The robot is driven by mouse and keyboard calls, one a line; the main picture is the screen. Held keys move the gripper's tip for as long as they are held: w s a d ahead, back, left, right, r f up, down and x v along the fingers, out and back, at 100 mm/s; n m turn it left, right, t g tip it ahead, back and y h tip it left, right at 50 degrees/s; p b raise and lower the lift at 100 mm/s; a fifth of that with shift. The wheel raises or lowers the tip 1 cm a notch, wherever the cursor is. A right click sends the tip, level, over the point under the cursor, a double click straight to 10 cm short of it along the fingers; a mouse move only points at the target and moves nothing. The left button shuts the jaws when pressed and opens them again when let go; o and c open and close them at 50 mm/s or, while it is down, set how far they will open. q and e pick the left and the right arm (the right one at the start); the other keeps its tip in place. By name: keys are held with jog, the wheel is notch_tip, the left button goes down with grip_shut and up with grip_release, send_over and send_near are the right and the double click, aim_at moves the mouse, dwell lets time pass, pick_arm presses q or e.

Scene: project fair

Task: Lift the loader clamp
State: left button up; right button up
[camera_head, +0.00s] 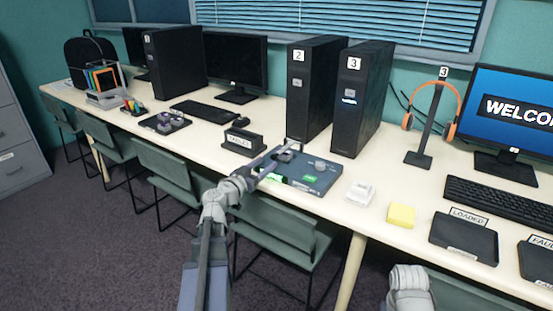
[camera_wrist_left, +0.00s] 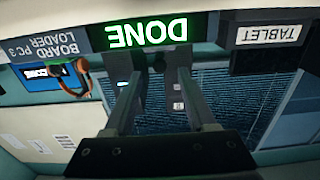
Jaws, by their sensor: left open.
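The dark blue loader box (camera_head: 300,182) sits on the white table in front of tower 3, with a green lit label on its front. In the left wrist view its upside-down green DONE display (camera_wrist_left: 148,33) and the upside-down label BOARD PC 3 LOADER (camera_wrist_left: 30,42) show. My left gripper (camera_head: 280,153) is at the left part of the loader's top; in the wrist view its two fingers (camera_wrist_left: 160,85) are apart, with nothing seen between them. The clamp cannot be told clearly from the small grey parts on the loader. My right gripper is outside the frames; only part of my right arm shows.
A TABLET sign (camera_head: 242,141) stands left of the loader. Towers 2 (camera_head: 311,95) and 3 (camera_head: 352,100) stand behind. A white block (camera_head: 360,193), a yellow block (camera_head: 401,215) and a LOADED tray (camera_head: 462,245) lie to the right. Green chairs (camera_head: 275,225) line the front edge.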

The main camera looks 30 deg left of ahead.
aim_at(273, 158)
pick_arm(q)
jog(key=w, duration=0.5)
jog(key=shift+w+d, duration=0.2)
jog(key=shift+w, duration=0.1)
grip_shut()
dwell(1.2)
